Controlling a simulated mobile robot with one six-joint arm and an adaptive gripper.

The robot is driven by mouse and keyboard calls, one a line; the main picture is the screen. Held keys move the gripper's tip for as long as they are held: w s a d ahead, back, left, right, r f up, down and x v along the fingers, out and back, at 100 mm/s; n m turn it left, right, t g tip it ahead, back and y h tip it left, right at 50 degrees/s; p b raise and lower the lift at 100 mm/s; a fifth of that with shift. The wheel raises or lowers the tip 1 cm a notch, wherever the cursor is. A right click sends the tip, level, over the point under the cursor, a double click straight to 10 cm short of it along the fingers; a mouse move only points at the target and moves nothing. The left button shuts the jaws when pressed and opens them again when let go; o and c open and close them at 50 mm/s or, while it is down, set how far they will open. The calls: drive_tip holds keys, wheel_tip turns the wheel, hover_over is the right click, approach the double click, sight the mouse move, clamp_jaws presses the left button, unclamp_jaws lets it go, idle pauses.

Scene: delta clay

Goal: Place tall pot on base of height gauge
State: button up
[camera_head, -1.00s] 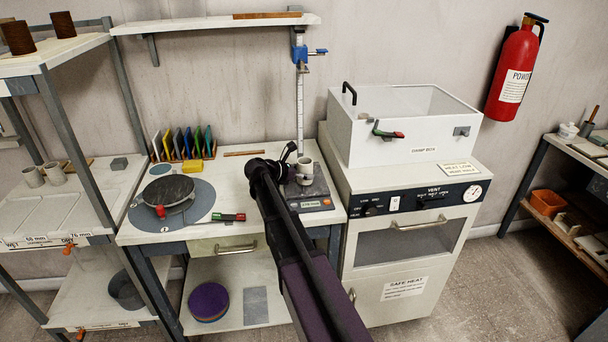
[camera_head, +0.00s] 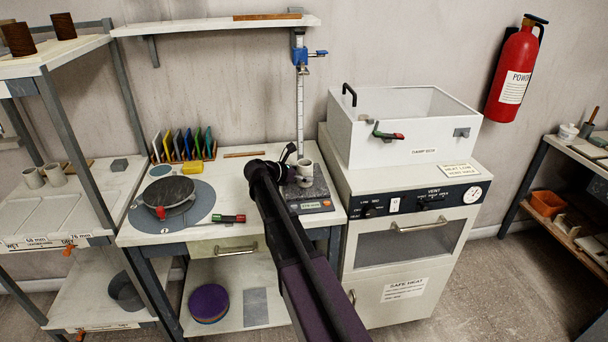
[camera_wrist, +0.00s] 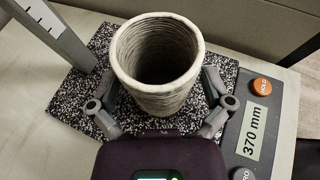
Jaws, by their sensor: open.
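The tall pot (camera_wrist: 158,88), a pale grey ribbed open cylinder, stands upright on the speckled base of the height gauge (camera_wrist: 80,97) in the wrist view. My gripper (camera_wrist: 162,103) is open, with one finger on each side of the pot's lower part. I cannot tell whether either finger touches it. In the head view the pot (camera_head: 304,170) shows beyond my arm, over the gauge base (camera_head: 318,193), and the lower part of the pot is partly hidden. The gauge's scale column (camera_wrist: 50,32) rises at the upper left of the wrist view.
The gauge's display panel (camera_wrist: 254,130) reads 370 mm, right of the base. A white damp box (camera_head: 400,130) stands on the cabinet to the right. A dark turntable disc (camera_head: 168,189) and a red-green tool (camera_head: 228,218) lie on the bench to the left.

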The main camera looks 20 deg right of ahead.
drive_tip(key=p+v, duration=0.4)
drive_tip(key=v, duration=0.8)
drive_tip(key=shift+d+f, duration=0.1)
drive_tip(key=s+a+f+m+y, duration=0.3)
drive_tip(key=s+m, duration=0.3)
drive_tip(key=s, duration=0.2)
drive_tip(key=s+a+f+m+g+y, duration=0.1)
drive_tip(key=s+a+f+m+y, duration=0.3)
drive_tip(key=s+a+m+y, duration=0.1)
drive_tip(key=s+a+f+m+y, duration=0.4)
drive_tip(key=s+m, duration=0.4)
drive_tip(key=s, duration=0.3)
drive_tip(key=shift+s+f+m+g+y, duration=0.3)
drive_tip(key=shift+g+y, duration=0.1)
drive_tip(key=shift+y, duration=0.3)
